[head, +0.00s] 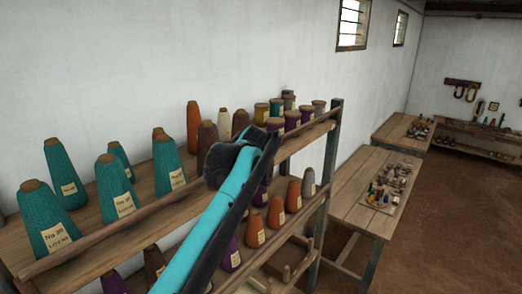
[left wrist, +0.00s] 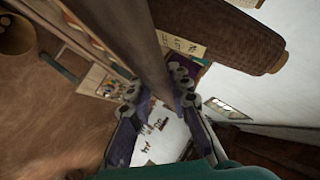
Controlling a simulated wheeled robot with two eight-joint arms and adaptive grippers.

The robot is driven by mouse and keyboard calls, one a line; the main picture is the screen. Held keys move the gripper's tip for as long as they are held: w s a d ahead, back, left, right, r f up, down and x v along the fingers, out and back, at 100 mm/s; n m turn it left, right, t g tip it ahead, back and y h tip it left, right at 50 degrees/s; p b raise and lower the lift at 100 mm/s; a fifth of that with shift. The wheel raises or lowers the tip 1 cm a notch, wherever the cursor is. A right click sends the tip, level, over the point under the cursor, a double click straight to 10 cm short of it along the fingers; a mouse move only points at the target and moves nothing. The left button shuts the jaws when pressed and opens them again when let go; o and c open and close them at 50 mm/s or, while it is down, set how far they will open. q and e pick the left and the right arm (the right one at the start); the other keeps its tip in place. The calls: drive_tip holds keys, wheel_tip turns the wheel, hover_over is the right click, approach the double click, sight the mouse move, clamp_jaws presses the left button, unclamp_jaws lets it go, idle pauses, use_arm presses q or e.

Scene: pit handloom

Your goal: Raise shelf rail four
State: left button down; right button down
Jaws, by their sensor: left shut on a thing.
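A wooden shelf rail (head: 110,231) runs along the front of the upper shelf board, before the yarn cones. The rail runs up out of that picture. I see no number on it, so I cannot tell which rail it is. My right gripper is not in view.
Teal cones (head: 112,190) stand close behind the rail, with brown, orange and purple ones further right. A lower shelf holds orange cones (head: 275,212). Tables (head: 350,205) stand right, with open floor beyond.

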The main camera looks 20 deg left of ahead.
use_arm(q)
drive_tip(key=shift+a, duration=0.1)
drive_tip(key=c, duration=1.4)
unclamp_jaws()
drive_tip(key=shift+a+f, duration=0.1)
drive_tip(key=shift+a, duration=0.05)
drive_tip(key=shift+s+d+r, duration=0.25)
drive_tip(key=shift+s, duration=0.05)
drive_tip(key=v, duration=1.1)
drive_tip(key=shift+a, duration=0.15)
drive_tip(key=s+d+f+n+g+h+b, duration=0.1)
drive_tip(key=s+f+b, duration=0.7)
drive_tip(key=f, duration=1.7)
drive_tip(key=s+d+f+n+g+h+b, duration=0.1)
drive_tip(key=s+f+n+b, duration=0.3)
drive_tip(key=f+b, duration=1.5)
drive_tip(key=s+d+f+n+g+h+b, duration=0.1)
drive_tip(key=s+f+b, duration=1)
drive_tip(key=f, duration=2.1)
drive_tip(key=d+n+g+b, duration=0.1)
drive_tip(key=d+n+b, duration=0.1)
drive_tip(key=b, duration=0.1)
drive_tip(key=shift+s+g+h, duration=0.3)
drive_tip(key=shift+g, duration=0.1)
